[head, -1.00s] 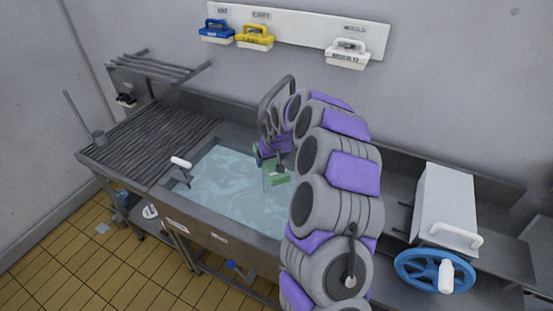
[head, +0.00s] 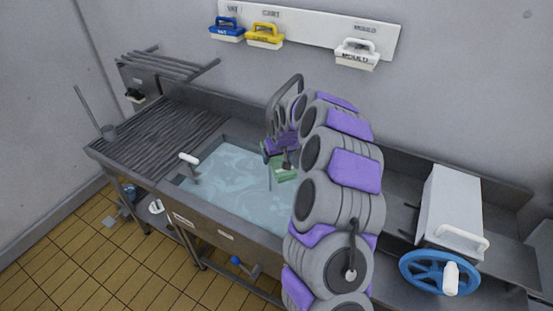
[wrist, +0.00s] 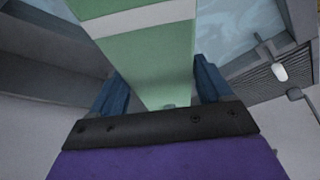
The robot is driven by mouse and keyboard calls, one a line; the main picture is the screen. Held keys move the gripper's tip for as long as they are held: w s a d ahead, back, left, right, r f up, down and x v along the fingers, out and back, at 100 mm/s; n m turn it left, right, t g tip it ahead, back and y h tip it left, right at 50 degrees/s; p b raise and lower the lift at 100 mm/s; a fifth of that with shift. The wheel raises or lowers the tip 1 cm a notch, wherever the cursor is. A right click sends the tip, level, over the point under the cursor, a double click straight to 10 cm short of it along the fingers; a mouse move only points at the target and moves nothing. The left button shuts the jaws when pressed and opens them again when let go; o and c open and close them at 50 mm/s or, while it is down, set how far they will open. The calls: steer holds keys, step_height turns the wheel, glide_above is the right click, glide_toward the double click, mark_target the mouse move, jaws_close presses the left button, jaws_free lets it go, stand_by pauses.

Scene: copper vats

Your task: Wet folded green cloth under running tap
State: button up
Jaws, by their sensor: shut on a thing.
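The green cloth (head: 285,173) is folded and held by my gripper (head: 272,160) above the sink water. In the wrist view the cloth (wrist: 150,62), green with a pale stripe, lies between the two blue fingers of my gripper (wrist: 160,88), which are shut on it. The grey tap (head: 285,88) arches up behind my gripper. A thin line below the gripper may be water running or dripping down; I cannot tell which. The sink basin (head: 225,207) holds pale blue water. My arm hides the right part of the basin.
A ribbed drainboard (head: 160,128) lies left of the basin, with a white-handled lever (head: 189,159) at the basin's edge. Blue (head: 227,29), yellow (head: 265,36) and white (head: 357,53) brushes hang on the wall rail. A press with a blue wheel (head: 440,272) stands at right.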

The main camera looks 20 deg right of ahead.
steer(key=shift+w+d, duration=0.1)
steer(key=shift+d, duration=0.4)
steer(key=shift+a, duration=0.1)
steer(key=shift+a+r, duration=0.1)
steer(key=shift+a, duration=0.45)
steer(key=shift+d, duration=0.2)
steer(key=shift+d, duration=0.45)
steer(key=s+d+b, duration=0.1)
steer(key=s+d, duration=0.1)
steer(key=s, duration=0.5)
steer(key=shift+s+b, duration=0.4)
